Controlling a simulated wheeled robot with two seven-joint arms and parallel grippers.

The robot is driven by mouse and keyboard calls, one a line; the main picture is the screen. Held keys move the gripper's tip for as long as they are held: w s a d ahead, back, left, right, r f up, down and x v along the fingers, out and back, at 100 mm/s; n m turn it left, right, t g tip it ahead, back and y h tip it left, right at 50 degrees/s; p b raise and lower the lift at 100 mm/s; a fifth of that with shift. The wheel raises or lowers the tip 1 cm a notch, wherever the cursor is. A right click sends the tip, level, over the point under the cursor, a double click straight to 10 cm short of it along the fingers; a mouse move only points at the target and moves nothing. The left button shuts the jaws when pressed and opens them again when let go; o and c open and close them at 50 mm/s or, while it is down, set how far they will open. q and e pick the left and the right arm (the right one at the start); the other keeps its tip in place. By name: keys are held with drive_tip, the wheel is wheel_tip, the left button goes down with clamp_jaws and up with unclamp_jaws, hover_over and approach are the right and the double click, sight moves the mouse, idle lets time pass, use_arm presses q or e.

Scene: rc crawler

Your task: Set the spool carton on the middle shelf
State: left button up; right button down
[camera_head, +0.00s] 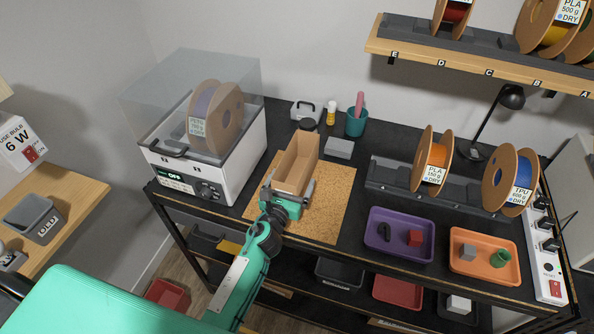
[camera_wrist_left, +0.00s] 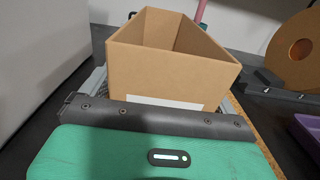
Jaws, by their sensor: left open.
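The spool carton (camera_head: 297,163) is an open-topped brown cardboard box, longer than wide, on the cork mat (camera_head: 338,190) on the black bench. My left gripper (camera_head: 288,190) is open at its near end, one finger on each side of it. In the left wrist view the carton (camera_wrist_left: 165,73) rises upright in front of the palm, with a white label low on its near face. Whether the fingers touch it I cannot tell. A lower shelf under the bench shows bins, including a dark one (camera_head: 339,272) and a red one (camera_head: 397,291). My right gripper is not in view.
A filament dryer (camera_head: 205,150) with a clear lid stands left of the mat. A grey block (camera_head: 339,148) and a teal cup (camera_head: 356,122) are behind it. Spools stand in a rack (camera_head: 385,178) at right, with purple (camera_head: 372,249) and orange (camera_head: 510,278) trays in front.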

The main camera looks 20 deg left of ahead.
use_arm(q)
drive_tip(key=shift+c, duration=0.2)
drive_tip(key=c, duration=1)
drive_tip(key=shift+c, duration=0.6)
drive_tip(key=shift+r, duration=0.1)
